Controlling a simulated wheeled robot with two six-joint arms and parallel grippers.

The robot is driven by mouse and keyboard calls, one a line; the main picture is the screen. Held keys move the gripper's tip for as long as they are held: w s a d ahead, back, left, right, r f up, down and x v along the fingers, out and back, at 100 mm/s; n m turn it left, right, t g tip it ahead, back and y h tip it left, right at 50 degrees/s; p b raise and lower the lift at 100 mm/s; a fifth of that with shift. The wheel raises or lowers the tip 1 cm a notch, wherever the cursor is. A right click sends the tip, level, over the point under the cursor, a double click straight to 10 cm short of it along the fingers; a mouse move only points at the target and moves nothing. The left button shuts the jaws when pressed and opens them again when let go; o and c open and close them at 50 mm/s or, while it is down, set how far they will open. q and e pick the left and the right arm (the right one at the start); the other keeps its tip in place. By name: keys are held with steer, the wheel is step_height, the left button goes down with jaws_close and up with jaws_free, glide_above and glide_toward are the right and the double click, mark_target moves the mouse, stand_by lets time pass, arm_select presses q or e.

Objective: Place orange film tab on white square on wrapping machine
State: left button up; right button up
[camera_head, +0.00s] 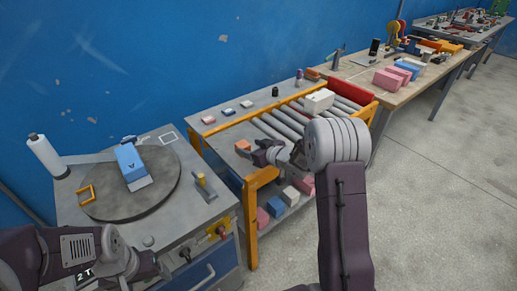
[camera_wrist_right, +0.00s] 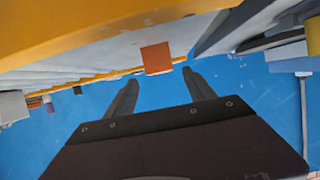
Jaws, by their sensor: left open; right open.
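The orange film tab (camera_head: 243,146) lies on the near left part of the conveyor table, and also shows in the right wrist view (camera_wrist_right: 156,58). My right gripper (camera_head: 256,152) is open and empty beside it. In the right wrist view the tab is just beyond the open fingertips (camera_wrist_right: 157,76), between them and apart from them. The wrapping machine (camera_head: 105,250) stands at the left with a dark turntable. A white-outlined square (camera_head: 168,137) is on its top near the back right. My left arm is at the lower left; its fingers are not visible.
A blue box (camera_head: 130,165) sits on the turntable (camera_head: 105,208), near a yellow square frame (camera_head: 86,194). A white film roll (camera_head: 47,157) stands at the back left. A pale box (camera_head: 319,101) rests on the rollers.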

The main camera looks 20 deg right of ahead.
steer(key=v, duration=0.6)
steer(key=shift+s+p, duration=0.1)
steer(key=shift+p, duration=0.25)
steer(key=shift+d+f+h, duration=0.1)
steer(key=shift+f+h, duration=0.05)
steer(key=shift+h, duration=0.15)
steer(key=s+f+g+h, duration=0.1)
steer(key=s+d+f+m+g+h, duration=0.1)
steer(key=s, duration=0.1)
steer(key=s+f+m+g+h, duration=0.1)
steer(key=s, duration=0.1)
steer(key=shift+d+f, duration=0.15)
steer(key=shift+f, duration=0.1)
steer(key=s+a+f+g, duration=0.1)
steer(key=s+g, duration=0.1)
steer(key=s, duration=0.5)
steer(key=s+a+f+m+g, duration=0.1)
steer(key=s+a+f+g, duration=0.1)
steer(key=s, duration=0.5)
steer(key=s+a+f+m+g, duration=0.1)
steer(key=s+g, duration=0.3)
steer(key=s, duration=0.4)
steer(key=shift+a+f+h, duration=0.3)
steer(key=shift+a+h, duration=0.1)
steer(key=shift+a, duration=0.35)
steer(key=shift+o, duration=0.5)
